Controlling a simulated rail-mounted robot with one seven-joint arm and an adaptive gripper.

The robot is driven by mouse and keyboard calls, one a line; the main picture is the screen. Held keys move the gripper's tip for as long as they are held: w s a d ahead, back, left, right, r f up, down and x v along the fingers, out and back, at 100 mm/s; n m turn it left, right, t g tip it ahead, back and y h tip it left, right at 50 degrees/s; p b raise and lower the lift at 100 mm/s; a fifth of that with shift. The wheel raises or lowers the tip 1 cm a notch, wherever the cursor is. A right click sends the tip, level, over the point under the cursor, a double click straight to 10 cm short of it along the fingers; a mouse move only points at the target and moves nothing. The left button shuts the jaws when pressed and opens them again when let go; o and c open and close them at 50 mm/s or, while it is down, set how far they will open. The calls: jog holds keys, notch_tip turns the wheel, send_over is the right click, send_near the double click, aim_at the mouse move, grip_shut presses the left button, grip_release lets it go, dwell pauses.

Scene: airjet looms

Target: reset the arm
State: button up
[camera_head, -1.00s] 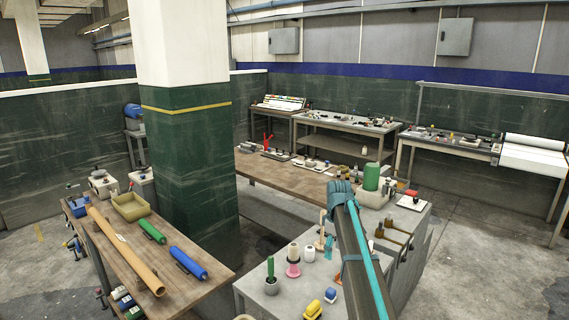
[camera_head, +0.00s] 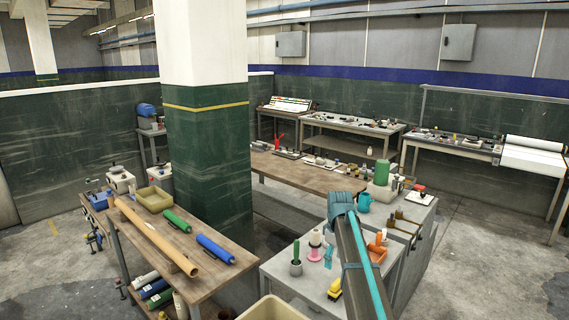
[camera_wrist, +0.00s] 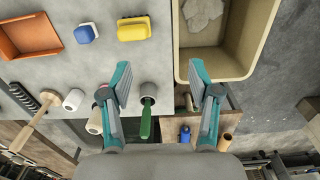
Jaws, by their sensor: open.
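My gripper (camera_wrist: 160,75) is open and empty in the wrist view, its two teal fingers spread above a grey bench (camera_wrist: 130,60). Below and between the fingers, a green-handled tool (camera_wrist: 146,122) stands in a grey cup. A tan bin (camera_wrist: 180,70) with a pale cloth inside lies by the right finger. In the head view, my dark arm with a teal stripe rises from the bottom over the grey bench (camera_head: 300,290); the gripper fingers cannot be made out there.
An orange tray (camera_wrist: 30,36), a blue-and-white item (camera_wrist: 86,33) and a yellow item (camera_wrist: 134,28) lie on the bench. A green-and-white pillar (camera_head: 208,150) stands beside a wooden table (camera_head: 150,260). Floor is clear at right.

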jog(key=s+f+m+g+b, duration=0.6)
jog(key=s+f+m+b, duration=0.3)
jog(key=s+f, duration=4.6)
jog(key=s+b, duration=0.1)
jog(key=s, duration=0.3)
jog(key=shift+s+d+f+g, duration=0.3)
jog(key=shift+f+g, duration=0.1)
